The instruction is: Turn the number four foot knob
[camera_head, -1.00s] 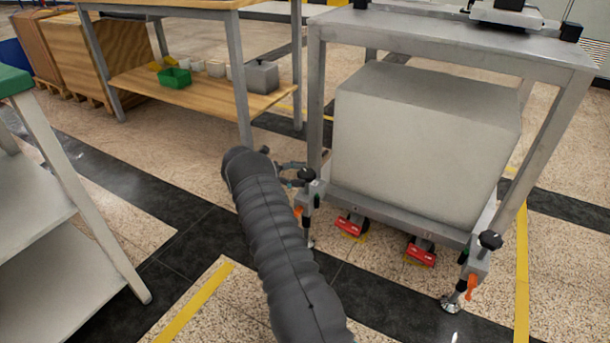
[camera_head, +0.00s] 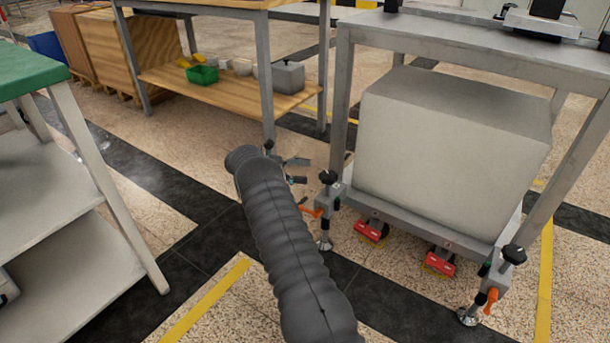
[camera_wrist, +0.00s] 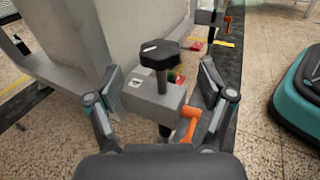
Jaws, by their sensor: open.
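A black foot knob (camera_head: 328,177) tops the grey bracket at the cart's left front leg, with an orange lever below it. My gripper (camera_head: 297,171) is open and empty just left of this knob. In the wrist view, a black lobed knob (camera_wrist: 160,52) on a grey post stands ahead, between the lines of my two spread fingers, which are apart from it. My gripper (camera_wrist: 162,82) frames its bracket and orange lever (camera_wrist: 190,122). A second foot knob (camera_head: 514,254) sits at the right front leg.
The grey cart frame (camera_head: 455,35) holds a large pale block (camera_head: 450,150). Red pedals (camera_head: 371,231) lie under its front edge. A wooden-shelf bench (camera_head: 230,85) stands behind, and a green-topped shelf unit (camera_head: 30,72) is at left. Floor in front is open.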

